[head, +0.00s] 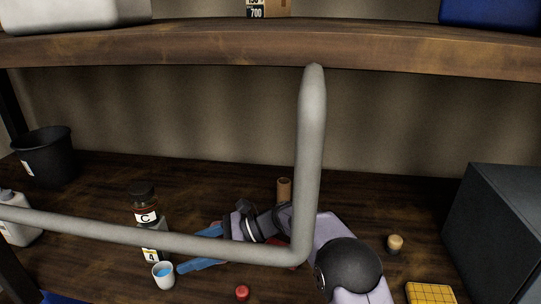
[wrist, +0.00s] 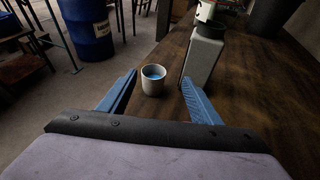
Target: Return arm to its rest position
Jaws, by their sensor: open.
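My gripper (head: 183,257) is low over the dark wooden bench in the head view, its blue fingers pointing left. In the wrist view my gripper (wrist: 160,77) has its fingers wide apart with nothing held. A small pale cup (head: 163,279) with blue liquid stands upright just beyond the fingertips. The cup also shows in the wrist view (wrist: 152,86), between the fingers in the picture and apart from them. My folded lilac and black arm is partly hidden.
A thick grey bent tube (head: 312,150) crosses the head view and hides part of my arm. A wooden shelf (head: 200,50) runs overhead. A dark box (head: 495,235), yellow rack (head: 431,293), red cap (head: 242,293), brown tube (head: 284,188) and black bucket (head: 47,158) stand around.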

